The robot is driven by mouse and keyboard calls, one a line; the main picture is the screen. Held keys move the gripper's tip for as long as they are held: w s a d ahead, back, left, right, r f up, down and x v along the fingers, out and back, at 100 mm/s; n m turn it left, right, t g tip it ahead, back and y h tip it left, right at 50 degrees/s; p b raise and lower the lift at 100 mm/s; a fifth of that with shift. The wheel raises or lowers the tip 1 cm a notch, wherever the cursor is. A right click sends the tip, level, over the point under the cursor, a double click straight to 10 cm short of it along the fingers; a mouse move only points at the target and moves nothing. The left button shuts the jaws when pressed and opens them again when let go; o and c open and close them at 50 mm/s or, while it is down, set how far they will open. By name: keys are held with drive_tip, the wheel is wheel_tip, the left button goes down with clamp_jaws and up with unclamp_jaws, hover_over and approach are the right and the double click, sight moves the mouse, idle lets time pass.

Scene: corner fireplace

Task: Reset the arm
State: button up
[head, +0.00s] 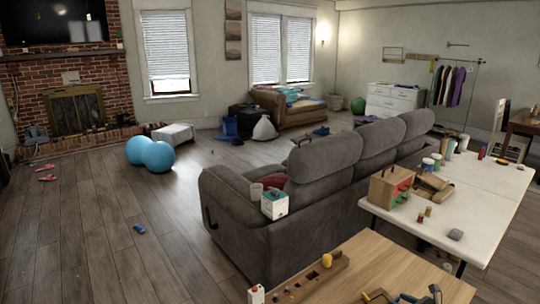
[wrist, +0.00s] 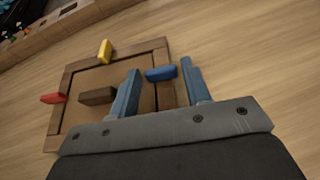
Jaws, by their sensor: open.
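My gripper (wrist: 160,67) shows in the wrist view with its two blue fingers apart. It is above a wooden table top (wrist: 235,75). Past the fingers lies a square brown wooden frame (wrist: 160,43) with a brown bar (wrist: 98,96) inside. A small blue block (wrist: 160,74) appears between the fingertips at the frame's right side; no finger visibly presses on it, and its distance from them is hard to judge. A yellow block (wrist: 105,51) and a red block (wrist: 53,98) sit at the frame's edges. The fingers hide part of the frame.
The wooden table (head: 375,262) is at the bottom of the head view, with a wooden block with holes (head: 318,277) and a small white box (head: 256,294). A white table (head: 480,205) holding several items stands behind it on the right. A grey sofa (head: 270,240) stands beyond.

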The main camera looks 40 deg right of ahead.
drive_tip(key=shift+w+d+f, duration=0.1)
drive_tip(key=shift+w+f, duration=0.05)
drive_tip(key=shift+w, duration=0.3)
drive_tip(key=shift+s, duration=0.1)
drive_tip(key=v, duration=1.8)
drive_tip(key=x, duration=1.8)
drive_tip(key=shift+m+h, duration=0.3)
drive_tip(key=shift+a+m+g+h, duration=0.25)
drive_tip(key=shift+m+g+h, duration=0.35)
drive_tip(key=shift+m+h, duration=0.6)
drive_tip(key=shift+w+a+m+g+h, duration=0.1)
drive_tip(key=shift+w+m+g+h, duration=0.05)
drive_tip(key=shift+m+g+h, duration=0.85)
drive_tip(key=shift+w+a+m+g+h, duration=0.1)
drive_tip(key=shift+m+g+h, duration=0.5)
drive_tip(key=shift+m+h, duration=0.7)
drive_tip(key=v, duration=0.8)
drive_tip(key=shift+s+a, duration=0.25)
drive_tip(key=shift+s, duration=0.05)
